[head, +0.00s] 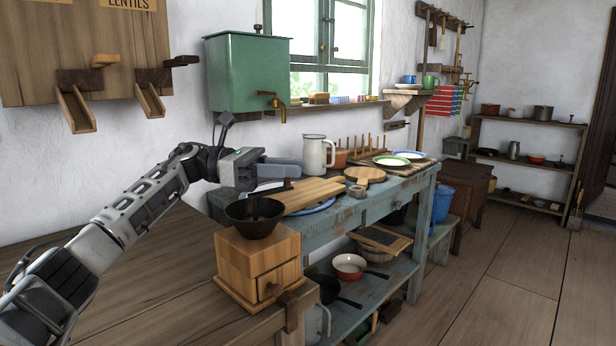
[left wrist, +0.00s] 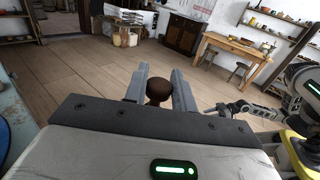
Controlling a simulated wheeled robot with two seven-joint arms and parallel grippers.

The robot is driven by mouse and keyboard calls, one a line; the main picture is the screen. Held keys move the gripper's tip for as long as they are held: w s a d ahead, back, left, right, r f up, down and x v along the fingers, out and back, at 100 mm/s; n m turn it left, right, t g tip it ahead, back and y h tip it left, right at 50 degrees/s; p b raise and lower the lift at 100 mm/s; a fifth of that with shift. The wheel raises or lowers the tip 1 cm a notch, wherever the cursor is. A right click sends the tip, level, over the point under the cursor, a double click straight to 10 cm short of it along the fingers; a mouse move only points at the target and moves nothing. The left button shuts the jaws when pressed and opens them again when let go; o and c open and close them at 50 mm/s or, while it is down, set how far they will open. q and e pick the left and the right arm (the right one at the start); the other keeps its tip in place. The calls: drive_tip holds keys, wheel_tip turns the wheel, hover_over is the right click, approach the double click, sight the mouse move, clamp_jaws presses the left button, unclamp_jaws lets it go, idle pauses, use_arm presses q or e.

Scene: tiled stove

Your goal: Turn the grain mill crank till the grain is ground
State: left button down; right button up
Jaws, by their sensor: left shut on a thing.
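The grain mill (head: 258,262) is a light wooden box with a small drawer and a dark bowl-shaped hopper (head: 256,215). It stands at the front corner of the wooden table. My left gripper (head: 294,168) is above and behind the hopper, with its fingers pointing right. In the left wrist view it is shut on a round brown knob (left wrist: 158,91), which looks like the crank's handle. The crank arm is mostly hidden, and I cannot make out any grain. My right arm shows at the right of the left wrist view, with its gripper (left wrist: 212,110) small and unclear.
A blue bench (head: 372,208) behind the mill carries a cutting board (head: 312,192), a white jug (head: 318,152) and plates. A green water tank (head: 246,72) hangs on the wall beyond my left arm. The floor (head: 500,262) at the right is open.

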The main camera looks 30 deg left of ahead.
idle(0.4)
use_arm(q)
drive_tip(key=c, duration=1.2)
unclamp_jaws()
drive_tip(key=p+v, duration=0.1)
drive_tip(key=v, duration=1.5)
